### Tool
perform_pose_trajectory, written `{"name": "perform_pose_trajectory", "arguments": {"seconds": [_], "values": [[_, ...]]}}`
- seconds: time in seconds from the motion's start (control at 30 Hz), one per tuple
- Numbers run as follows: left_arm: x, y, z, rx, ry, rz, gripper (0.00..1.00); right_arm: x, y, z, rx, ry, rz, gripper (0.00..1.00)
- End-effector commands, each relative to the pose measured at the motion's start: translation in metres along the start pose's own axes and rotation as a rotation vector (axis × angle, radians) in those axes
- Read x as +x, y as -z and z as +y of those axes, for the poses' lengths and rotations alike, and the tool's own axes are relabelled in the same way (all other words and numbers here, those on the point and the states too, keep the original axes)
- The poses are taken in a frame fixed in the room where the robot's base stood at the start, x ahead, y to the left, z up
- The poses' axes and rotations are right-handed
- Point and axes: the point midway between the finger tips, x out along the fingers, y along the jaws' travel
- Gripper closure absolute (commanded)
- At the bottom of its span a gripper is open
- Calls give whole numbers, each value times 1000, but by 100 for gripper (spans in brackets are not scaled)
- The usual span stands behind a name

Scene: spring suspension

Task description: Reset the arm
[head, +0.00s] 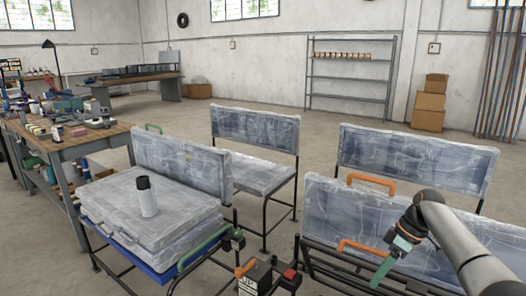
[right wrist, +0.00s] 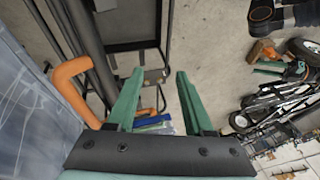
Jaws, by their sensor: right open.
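My right gripper (head: 380,272) comes in from the right in the head view, with its green fingers pointing down beside the right-hand bench. In the right wrist view its two green fingers (right wrist: 158,85) stand wide apart with nothing between them. An orange handle (head: 358,247) on the near side of the bench is close to the gripper. An orange handle (right wrist: 75,85) also shows left of the fingers in the right wrist view, apart from them. My left gripper is not in view.
Plastic-wrapped benches (head: 255,130) stand ahead. A white bottle with a black cap (head: 147,197) stands on the wrapped seat (head: 110,205) at left. A cluttered workbench (head: 85,140) is at far left. A black unit with a red part (head: 268,278) is at bottom centre. Open floor lies beyond.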

Motion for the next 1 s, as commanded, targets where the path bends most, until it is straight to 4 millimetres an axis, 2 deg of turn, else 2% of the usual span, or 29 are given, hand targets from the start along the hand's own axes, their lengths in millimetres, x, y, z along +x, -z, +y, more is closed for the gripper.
{"name": "perform_pose_trajectory", "arguments": {"seconds": [0.03,0.27,0.4,0.5,0.6,0.73,0.87,1.0], "values": [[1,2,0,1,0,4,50,25,-4,0,2,-14,-18,48],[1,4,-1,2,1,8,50,134,-20,-6,20,-124,-52,48],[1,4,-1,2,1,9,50,196,-31,-25,33,-191,-23,48],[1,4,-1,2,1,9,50,234,-41,-44,48,-235,15,48],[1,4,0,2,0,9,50,264,-49,-67,70,-274,70,48],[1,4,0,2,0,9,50,291,-61,-100,109,-319,157,48],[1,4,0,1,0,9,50,304,-74,-137,160,-360,258,48],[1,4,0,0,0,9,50,303,-89,-175,229,-405,375,48]]}}
